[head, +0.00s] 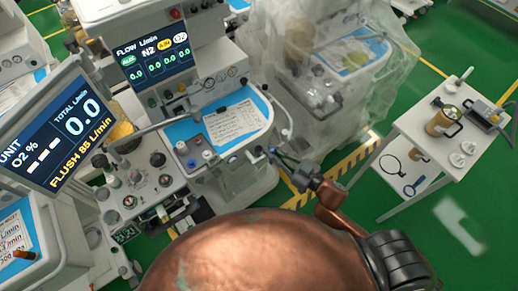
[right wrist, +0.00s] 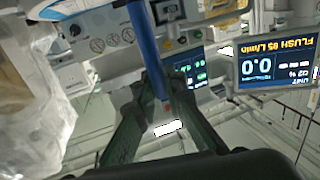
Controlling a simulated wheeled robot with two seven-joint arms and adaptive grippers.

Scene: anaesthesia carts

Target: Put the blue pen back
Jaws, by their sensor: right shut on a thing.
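My right gripper (head: 283,160) reaches in from the lower right to the front right edge of the middle anaesthesia cart. In the right wrist view its two dark fingers (right wrist: 158,85) are shut on the blue pen (right wrist: 143,40), a long blue rod that runs up out of the picture between them. In the head view the pen is too small to make out clearly at the gripper. The cart's blue work surface (head: 186,132) carries a printed sheet (head: 238,122) and lies just beyond the gripper. My left gripper is not in view.
A monitor (head: 62,130) stands at the left. Knobs and dials (head: 140,185) cover the cart's lower front. A plastic-draped cart (head: 330,75) stands behind. Green floor lies between.

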